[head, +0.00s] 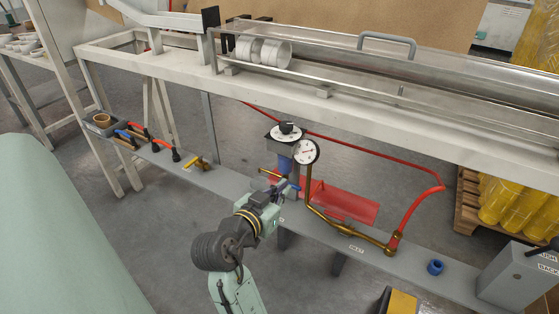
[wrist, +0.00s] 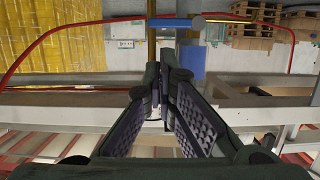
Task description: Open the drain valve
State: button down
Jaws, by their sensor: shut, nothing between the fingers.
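My gripper (head: 281,187) is shut and empty, at the lower end of the gauge assembly in the head view. In the wrist view its fingers (wrist: 167,80) meet with nothing between them. A small blue part (head: 293,184), perhaps the drain valve's handle, shows just beyond the fingertips. In the wrist view a blue bar (wrist: 170,22) lies crosswise ahead of the fingertips, apart from them. A blue cylinder (head: 286,164) hangs under the gauges; a blue block (wrist: 192,62) shows beside the fingers. I cannot tell whether the fingers touch the valve, or how it is set.
Round gauges (head: 306,151) stand above the gripper. A red hose (head: 420,210) and a brass pipe (head: 345,236) run to the right. A red tray (head: 340,202) lies behind. Tools (head: 165,148) lie on the grey shelf (head: 222,180) at left. The white bench (head: 440,147) spans above.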

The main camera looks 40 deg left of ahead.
aim_at(290, 184)
jog(key=x, duration=0.6)
jog(key=shift+p, duration=0.35)
jog(key=shift+w+a+f+b, duration=0.1)
jog(key=shift+f+b, duration=0.05)
jog(key=shift+b, duration=0.25)
